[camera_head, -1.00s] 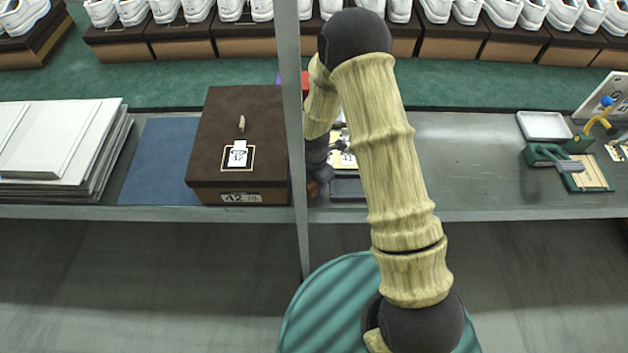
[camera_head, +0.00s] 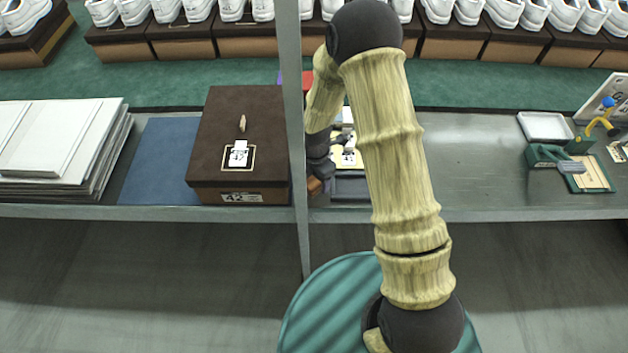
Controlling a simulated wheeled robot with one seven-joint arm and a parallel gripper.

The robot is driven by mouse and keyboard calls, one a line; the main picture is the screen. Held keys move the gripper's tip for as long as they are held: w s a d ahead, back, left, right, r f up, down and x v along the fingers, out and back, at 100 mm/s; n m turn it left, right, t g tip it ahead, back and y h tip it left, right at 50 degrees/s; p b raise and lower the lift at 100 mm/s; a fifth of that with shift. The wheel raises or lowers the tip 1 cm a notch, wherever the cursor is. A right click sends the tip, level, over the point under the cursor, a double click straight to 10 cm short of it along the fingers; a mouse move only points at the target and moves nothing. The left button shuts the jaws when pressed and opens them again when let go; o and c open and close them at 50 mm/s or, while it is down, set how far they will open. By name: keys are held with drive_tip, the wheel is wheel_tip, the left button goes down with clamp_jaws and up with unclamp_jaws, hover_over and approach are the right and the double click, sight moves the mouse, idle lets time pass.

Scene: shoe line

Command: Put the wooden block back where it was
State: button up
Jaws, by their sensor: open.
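A small reddish-brown block (camera_head: 315,186), which looks like the wooden block, is at the shelf's front, just right of the grey post. It is partly hidden by the post and my gripper. My gripper (camera_head: 317,172) is dark and small in the view, open, right above or beside the block. I cannot tell whether it touches it. The post and my arm hide part of the gripper.
The vertical grey post (camera_head: 292,120) stands close left of my gripper. A brown shoe box (camera_head: 215,120) with a small tan piece on its lid stands left of it. A dark tray (camera_head: 350,188) is right of the gripper. Clear shelf (camera_head: 465,150) lies right of my arm.

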sight(316, 180)
wheel_tip(316, 180, up, 10)
idle(0.3)
idle(0.6)
drive_tip(key=s+d+r+m+t, duration=0.1)
drive_tip(key=s+d+r+m, duration=0.5)
drive_tip(key=m, duration=0.7)
drive_tip(key=s+d+r+m+t, duration=0.1)
drive_tip(key=s+d+r+m, duration=0.5)
drive_tip(key=m, duration=0.7)
drive_tip(key=shift+s+d+r+m+t, duration=0.2)
drive_tip(key=shift+s+d+m+t, duration=0.1)
drive_tip(key=shift+d, duration=0.45)
drive_tip(key=p+v, duration=0.2)
drive_tip(key=shift+w+r+p, duration=0.25)
drive_tip(key=shift+r+p, duration=0.15)
drive_tip(key=shift+r, duration=0.1)
